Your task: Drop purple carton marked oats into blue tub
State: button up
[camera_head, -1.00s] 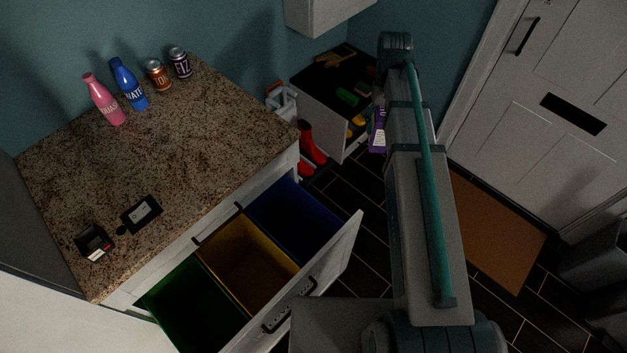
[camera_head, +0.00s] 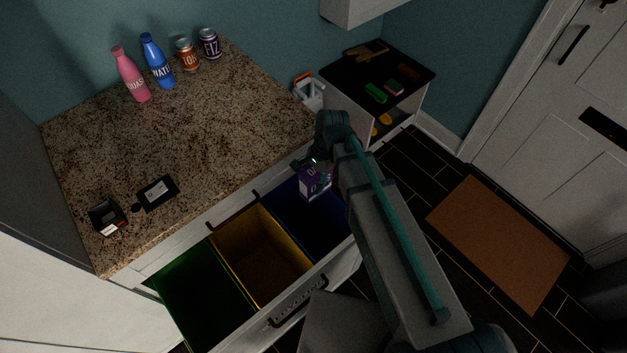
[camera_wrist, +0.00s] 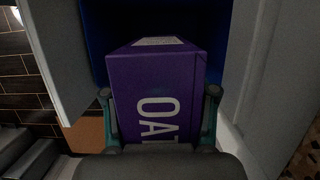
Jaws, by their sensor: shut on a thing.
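The purple carton (camera_head: 317,181) shows below my gripper in the head view, over the blue tub (camera_head: 301,218). My gripper (camera_head: 318,163) is shut on the carton. The blue tub (camera_wrist: 98,40) lies behind the carton in the wrist view. In the head view my arm hides the right part of the blue tub. I cannot tell how far the carton's lower end is above or below the tub's rim.
A yellow tub (camera_head: 262,255) and a green tub (camera_head: 199,304) sit beside the blue one in the pulled-out drawer. The granite counter (camera_head: 215,130) borders it, holding bottles, cans and small black items. A bench (camera_head: 340,85) stands behind; a brown mat (camera_head: 500,240) lies on the floor.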

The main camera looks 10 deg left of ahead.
aim_at(313, 190)
jog(key=shift+f+b, duration=2.2)
jog(key=shift+f, duration=0.85)
jog(key=o, duration=1.1)
jog(key=shift+c, duration=0.2)
jog(key=shift+r, duration=0.15)
jog(key=v, duration=1.1)
jog(key=shift+w+r, duration=0.15)
jog(key=shift+r, duration=0.25)
